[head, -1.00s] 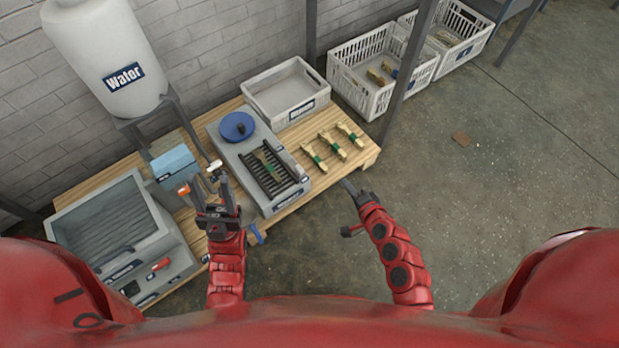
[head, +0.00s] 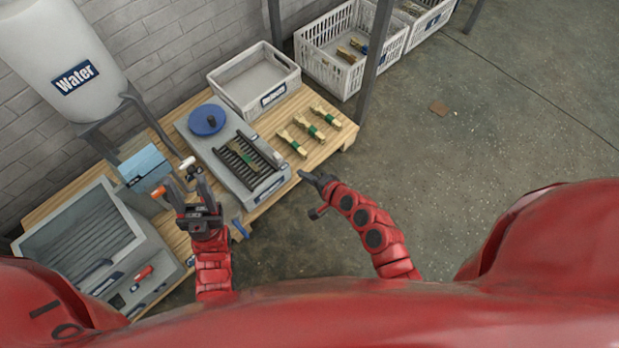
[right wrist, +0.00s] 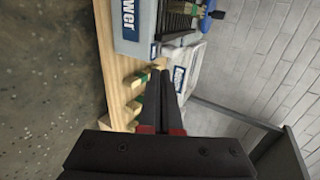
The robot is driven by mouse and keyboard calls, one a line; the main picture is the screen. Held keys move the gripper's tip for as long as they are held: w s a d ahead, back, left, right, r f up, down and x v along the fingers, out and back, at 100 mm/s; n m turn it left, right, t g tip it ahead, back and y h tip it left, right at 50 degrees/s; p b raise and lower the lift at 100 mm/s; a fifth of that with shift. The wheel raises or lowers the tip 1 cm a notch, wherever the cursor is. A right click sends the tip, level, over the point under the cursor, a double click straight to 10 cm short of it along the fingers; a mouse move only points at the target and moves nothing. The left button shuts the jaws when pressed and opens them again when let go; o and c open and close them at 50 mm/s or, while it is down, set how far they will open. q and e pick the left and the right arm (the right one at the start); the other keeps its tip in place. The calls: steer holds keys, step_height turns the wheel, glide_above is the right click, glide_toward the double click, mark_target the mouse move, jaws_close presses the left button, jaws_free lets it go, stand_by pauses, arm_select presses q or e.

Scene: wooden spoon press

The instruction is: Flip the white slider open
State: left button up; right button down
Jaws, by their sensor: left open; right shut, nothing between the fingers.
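A small white part (head: 187,163), likely the white slider, shows behind my left gripper, beside a light-blue box (head: 145,168); its exact form is too small to tell. My left gripper (head: 187,186) is open and empty, its fingers pointing up in the head view just in front of it. My right gripper (head: 304,177) is shut and empty at the bench's front edge, right of the grey press (head: 213,155). No white slider is clearly visible there.
The wooden bench (head: 270,190) also holds a grey basin (head: 155,250), several green-tied wooden bundles (head: 308,127) and a grey tray (head: 216,78). A blue wheel (head: 206,120) tops the press.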

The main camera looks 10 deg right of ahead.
mark_target(277, 154)
steer(key=x, duration=0.2)
steer(key=b+x, duration=0.1)
steer(key=x, duration=0.2)
steer(key=r+x, duration=0.1)
steer(key=x, duration=0.1)
steer(key=shift+w+a+b, duration=0.35)
steer(key=shift+w, duration=0.1)
steer(key=shift+w+a+r, duration=0.1)
steer(key=shift+w+a, duration=0.2)
steer(key=shift+w, duration=0.15)
steer(key=shift+w+a, duration=0.15)
steer(key=shift+w, duration=0.1)
steer(key=w+a, duration=0.2)
steer(key=w, duration=0.1)
steer(key=shift+w+a, duration=0.2)
steer(key=shift+a, duration=0.15)
